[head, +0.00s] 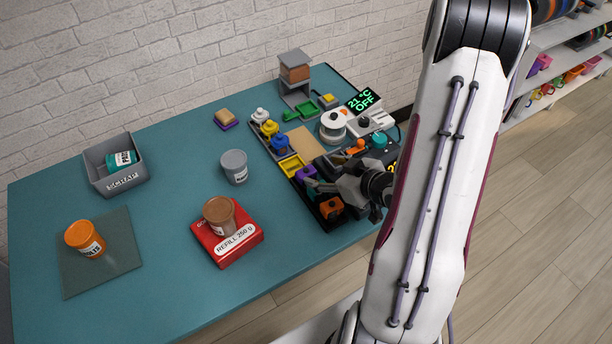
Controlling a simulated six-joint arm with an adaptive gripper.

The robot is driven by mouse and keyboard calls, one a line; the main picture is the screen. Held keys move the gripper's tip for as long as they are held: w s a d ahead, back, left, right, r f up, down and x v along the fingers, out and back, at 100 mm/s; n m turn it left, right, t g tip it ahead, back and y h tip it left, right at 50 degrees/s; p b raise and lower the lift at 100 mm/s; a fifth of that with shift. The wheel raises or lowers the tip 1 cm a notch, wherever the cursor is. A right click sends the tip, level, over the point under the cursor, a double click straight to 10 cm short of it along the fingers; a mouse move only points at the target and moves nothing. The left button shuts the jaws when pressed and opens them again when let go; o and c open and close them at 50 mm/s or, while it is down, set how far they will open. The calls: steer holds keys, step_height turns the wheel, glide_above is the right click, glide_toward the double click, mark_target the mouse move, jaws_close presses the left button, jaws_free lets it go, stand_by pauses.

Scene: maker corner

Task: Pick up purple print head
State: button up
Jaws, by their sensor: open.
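The purple print head (305,173) sits in a dark tray on the teal table, between a yellow piece (291,164) and an orange piece (331,207).
A rack behind holds white, yellow and blue pieces (270,128). A grey cup (234,166), a red refill box (238,246) with a brown jar (219,214), a scrap bin (98,177) and an orange jar (84,238) stand left. The table's middle left is clear.

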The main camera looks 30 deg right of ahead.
mark_target(308, 172)
steer(key=shift+s+a+f+m+t+y, duration=0.4)
steer(key=shift+s+a+f+t+y, duration=0.15)
steer(key=shift+t, duration=0.15)
steer(key=shift+x, duration=1.3)
steer(key=shift+x, duration=2.6)
steer(key=c, duration=1.4)
